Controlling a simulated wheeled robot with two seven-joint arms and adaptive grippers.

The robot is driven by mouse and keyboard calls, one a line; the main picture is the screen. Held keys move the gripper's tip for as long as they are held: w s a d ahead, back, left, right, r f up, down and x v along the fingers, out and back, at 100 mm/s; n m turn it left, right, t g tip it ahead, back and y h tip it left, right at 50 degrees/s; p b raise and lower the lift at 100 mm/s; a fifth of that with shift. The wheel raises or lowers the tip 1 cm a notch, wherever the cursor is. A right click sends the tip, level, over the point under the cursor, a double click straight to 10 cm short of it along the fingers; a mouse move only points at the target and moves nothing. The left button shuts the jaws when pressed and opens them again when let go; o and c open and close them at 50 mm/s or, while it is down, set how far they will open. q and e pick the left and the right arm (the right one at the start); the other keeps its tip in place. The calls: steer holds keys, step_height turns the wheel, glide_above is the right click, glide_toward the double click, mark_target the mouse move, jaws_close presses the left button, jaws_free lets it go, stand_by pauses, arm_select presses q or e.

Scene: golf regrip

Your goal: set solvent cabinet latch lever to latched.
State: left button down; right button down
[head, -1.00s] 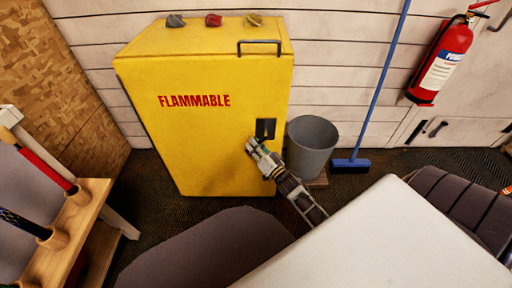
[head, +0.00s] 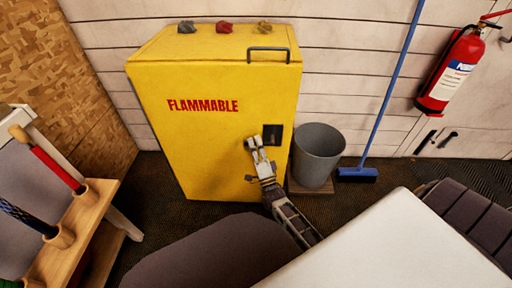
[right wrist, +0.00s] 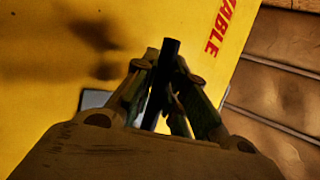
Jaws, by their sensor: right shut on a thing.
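The yellow solvent cabinet (head: 205,150) stands against the back wall, with red FLAMMABLE lettering on its front. A dark latch plate (head: 274,134) sits near the right edge of that front. My right gripper (head: 259,146) is at the cabinet front, just left of the plate. In the right wrist view, my right gripper (right wrist: 168,85) is shut on a dark rod-like latch lever (right wrist: 170,50), whose end sticks out past the fingertips. The fingers hide most of the lever in the head view, so its angle is hard to tell there. My left gripper is not in view.
A grey bin (head: 318,155) stands close to the cabinet's right side, with a blue broom (head: 358,174) beside it. A fire extinguisher (head: 450,75) hangs at the right. A wooden rack (head: 75,240) is at the left, and a white surface (head: 390,245) is in front.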

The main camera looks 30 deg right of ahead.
steer(key=shift+d+r+m+h, duration=0.15)
steer(key=shift+m+h, duration=0.25)
steer(key=shift+m, duration=0.2)
steer(key=c, duration=1.4)
jaws_free()
steer(key=shift+c, duration=0.2)
steer(key=v, duration=1.2)
